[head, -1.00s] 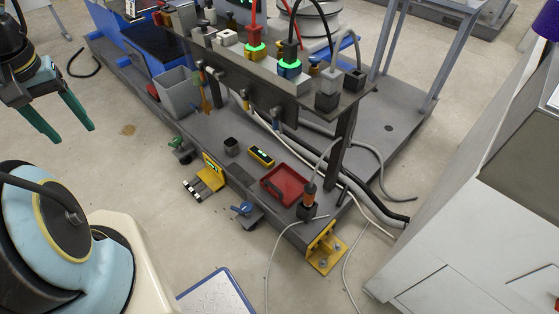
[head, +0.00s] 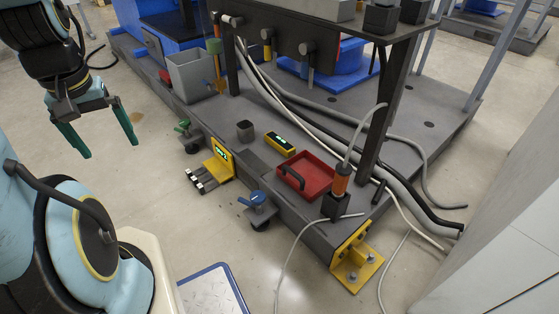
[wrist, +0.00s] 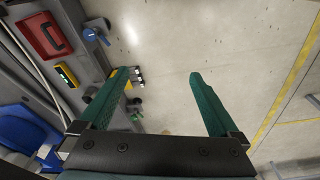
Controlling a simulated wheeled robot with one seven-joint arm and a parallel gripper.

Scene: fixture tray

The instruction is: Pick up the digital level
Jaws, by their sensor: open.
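The digital level, a small yellow and black bar with a green lit display (head: 280,143), lies on the grey platform, just left of a red tray. It also shows at the left of the wrist view (wrist: 66,76). My gripper (head: 110,149) is open and empty at the left of the head view, over the bare floor and well apart from the level. In the wrist view its two green fingers (wrist: 160,75) are spread wide, and the level lies outside them to the left.
The red tray (head: 318,180) and a small dark grey cup (head: 245,131) flank the level. A grey bin (head: 190,78), blue-handled caster (head: 258,201), cables and an orange-topped post (head: 341,180) are nearby. An overhead beam stands behind.

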